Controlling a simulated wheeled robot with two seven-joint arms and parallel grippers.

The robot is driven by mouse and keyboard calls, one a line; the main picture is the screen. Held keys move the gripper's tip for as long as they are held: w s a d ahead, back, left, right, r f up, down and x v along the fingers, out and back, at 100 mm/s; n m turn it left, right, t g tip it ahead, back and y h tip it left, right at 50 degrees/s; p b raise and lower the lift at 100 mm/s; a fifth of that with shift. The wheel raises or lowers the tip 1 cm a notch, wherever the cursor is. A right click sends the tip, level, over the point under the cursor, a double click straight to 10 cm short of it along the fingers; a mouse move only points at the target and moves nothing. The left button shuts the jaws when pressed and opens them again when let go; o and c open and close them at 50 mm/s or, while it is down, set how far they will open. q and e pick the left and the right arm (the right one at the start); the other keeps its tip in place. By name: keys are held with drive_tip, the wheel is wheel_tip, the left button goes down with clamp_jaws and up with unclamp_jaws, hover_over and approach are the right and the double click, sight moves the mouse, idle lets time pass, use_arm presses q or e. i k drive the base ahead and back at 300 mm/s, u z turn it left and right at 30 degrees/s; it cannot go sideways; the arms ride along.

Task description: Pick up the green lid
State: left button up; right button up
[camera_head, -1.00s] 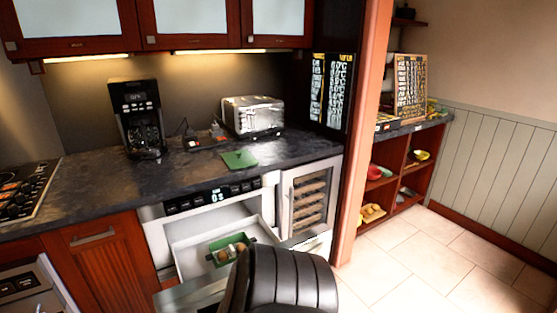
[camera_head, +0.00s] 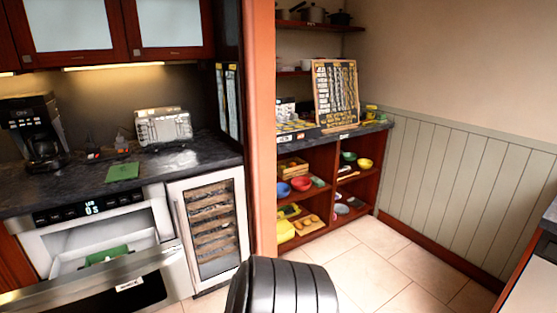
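The green lid (camera_head: 123,172) lies flat on the dark countertop at the left, in front of the toaster. Below it, the microwave drawer (camera_head: 100,226) stands open, and a green container (camera_head: 106,255) shows partly inside it. The drawer front hides the lower part of the container. Neither of my grippers is in view.
A coffee maker (camera_head: 33,130) and a toaster (camera_head: 163,126) stand on the counter. A wine cooler (camera_head: 210,228) is right of the drawer. An orange pillar (camera_head: 262,130) separates it from a shelf unit (camera_head: 331,190) with bowls. Tiled floor (camera_head: 390,262) is clear at the right. A black stool seat (camera_head: 283,288) blocks the front.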

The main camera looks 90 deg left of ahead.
sight(130, 171)
drive_tip(key=i, duration=0.1)
drive_tip(key=u, duration=3.05)
